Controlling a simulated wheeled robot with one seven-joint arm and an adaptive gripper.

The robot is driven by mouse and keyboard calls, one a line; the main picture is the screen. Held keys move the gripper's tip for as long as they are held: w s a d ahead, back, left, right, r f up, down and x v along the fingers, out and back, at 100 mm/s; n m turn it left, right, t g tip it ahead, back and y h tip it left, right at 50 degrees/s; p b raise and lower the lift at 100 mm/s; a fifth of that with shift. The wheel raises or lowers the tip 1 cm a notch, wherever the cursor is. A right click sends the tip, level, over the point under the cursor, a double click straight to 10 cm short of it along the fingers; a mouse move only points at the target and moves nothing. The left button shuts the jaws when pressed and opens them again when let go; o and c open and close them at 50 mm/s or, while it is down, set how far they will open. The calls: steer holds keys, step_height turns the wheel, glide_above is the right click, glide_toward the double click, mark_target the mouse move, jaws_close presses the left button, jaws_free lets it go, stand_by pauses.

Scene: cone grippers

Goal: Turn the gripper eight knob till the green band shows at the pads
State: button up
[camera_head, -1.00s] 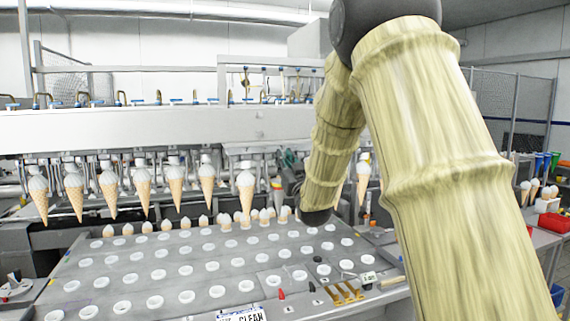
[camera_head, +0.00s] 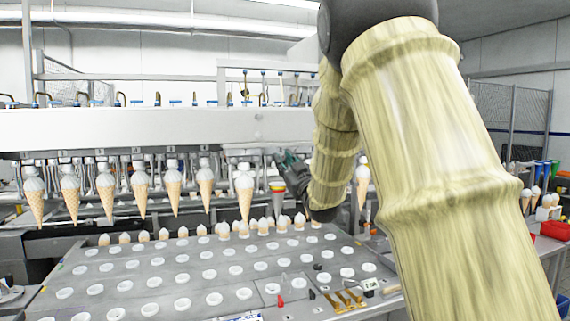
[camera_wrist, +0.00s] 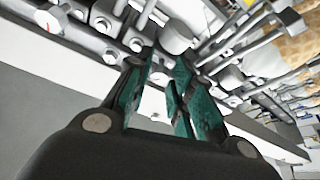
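A small banded piece (camera_head: 278,188), with red and yellow, hangs just below my gripper in the head view. No green band at the pads can be made out.
Several filled cones hang left of my gripper, over a grey tray (camera_head: 150,290) with white-ringed holes. Metal rods and round fittings (camera_wrist: 104,20) crowd the fingers. A red bin (camera_head: 553,230) stands far right.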

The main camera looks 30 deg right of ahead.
steer(key=shift+o, duration=0.9)
steer(key=v, duration=1.2)
steer(key=shift+f, duration=0.1)
